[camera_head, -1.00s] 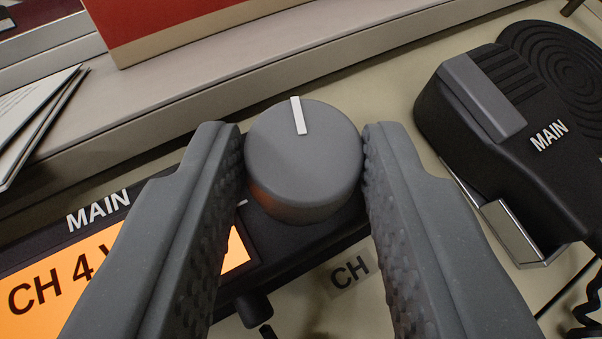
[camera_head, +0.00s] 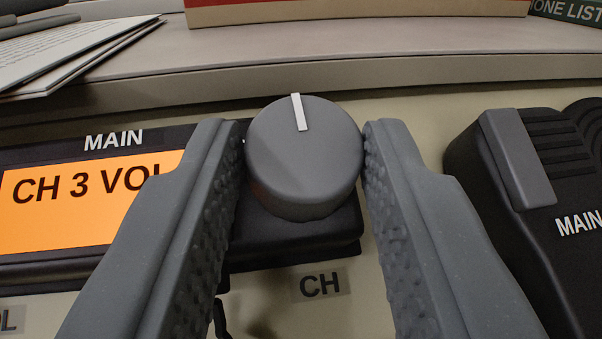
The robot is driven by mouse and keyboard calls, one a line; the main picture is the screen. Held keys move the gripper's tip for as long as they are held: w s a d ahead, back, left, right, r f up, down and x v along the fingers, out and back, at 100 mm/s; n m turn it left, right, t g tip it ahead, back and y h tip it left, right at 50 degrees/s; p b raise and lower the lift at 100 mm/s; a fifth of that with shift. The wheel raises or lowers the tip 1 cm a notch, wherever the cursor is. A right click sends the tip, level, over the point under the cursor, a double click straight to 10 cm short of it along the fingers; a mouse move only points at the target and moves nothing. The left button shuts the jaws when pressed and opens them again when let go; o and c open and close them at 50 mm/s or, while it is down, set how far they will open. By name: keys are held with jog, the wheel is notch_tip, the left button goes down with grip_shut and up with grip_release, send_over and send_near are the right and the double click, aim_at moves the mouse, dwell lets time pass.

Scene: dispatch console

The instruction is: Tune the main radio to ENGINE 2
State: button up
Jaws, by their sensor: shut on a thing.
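The main radio (camera_head: 92,139) is a black unit labelled MAIN at the left. Its orange display (camera_head: 75,210) reads "CH 3 VOL", with the rest hidden behind my left finger. The grey round channel knob (camera_head: 305,165) has a white pointer line near its top, pointing up and slightly left. A CH label (camera_head: 320,285) is on the panel below it. My gripper (camera_head: 304,150) is shut on the knob, one finger on each side.
A black MAIN microphone (camera_head: 530,180) with a grey button sits at the right. Papers (camera_head: 70,55) lie on the ledge at the upper left. A red and tan box (camera_head: 350,12) stands on the ledge behind. A PHONE LIST item, partly cut off, shows at the upper right.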

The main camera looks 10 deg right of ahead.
jog(key=shift+f+n+y, duration=0.15)
jog(key=shift+n+y, duration=0.25)
jog(key=o, duration=1)
jog(key=shift+c, duration=0.2)
jog(key=shift+a, duration=0.15)
